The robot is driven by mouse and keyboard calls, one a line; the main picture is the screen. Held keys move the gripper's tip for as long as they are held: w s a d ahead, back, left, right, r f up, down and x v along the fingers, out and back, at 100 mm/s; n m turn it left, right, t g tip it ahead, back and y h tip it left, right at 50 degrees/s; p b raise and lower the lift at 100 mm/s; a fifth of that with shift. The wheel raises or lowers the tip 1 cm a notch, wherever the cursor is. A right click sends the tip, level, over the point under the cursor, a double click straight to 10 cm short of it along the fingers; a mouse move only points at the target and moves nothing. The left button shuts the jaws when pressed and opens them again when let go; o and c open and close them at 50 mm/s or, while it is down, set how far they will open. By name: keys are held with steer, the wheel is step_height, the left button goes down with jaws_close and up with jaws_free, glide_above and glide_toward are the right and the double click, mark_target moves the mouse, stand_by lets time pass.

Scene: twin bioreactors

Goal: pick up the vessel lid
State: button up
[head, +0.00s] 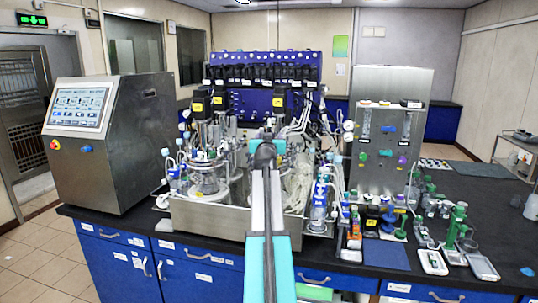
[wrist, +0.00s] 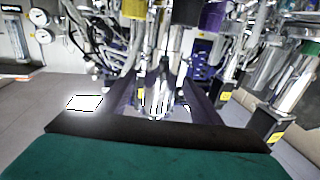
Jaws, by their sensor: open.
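My arm reaches from the bottom centre of the head view to the twin bioreactors, and my gripper (head: 264,150) is at its far end, partly hidden by the arm. The left glass vessel (head: 208,182) stands left of my gripper, its top crowded with fittings and tubes. I cannot pick out the vessel lid with certainty. In the wrist view the dark jaws of my gripper (wrist: 157,92) are apart. A shiny metal or glass part shows between or beyond them; I cannot tell whether it touches them. The right vessel is partly hidden by my arm.
A steel control cabinet with a screen (head: 110,140) stands left. A steel panel with flow tubes (head: 388,130) stands right. Black motors (head: 283,100) and hoses crowd the space around my gripper.

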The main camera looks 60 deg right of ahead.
steer(key=shift+w+d, duration=0.25)
steer(key=shift+d, duration=0.25)
steer(key=shift+c, duration=0.3)
jaws_close()
steer(key=shift+r, duration=0.25)
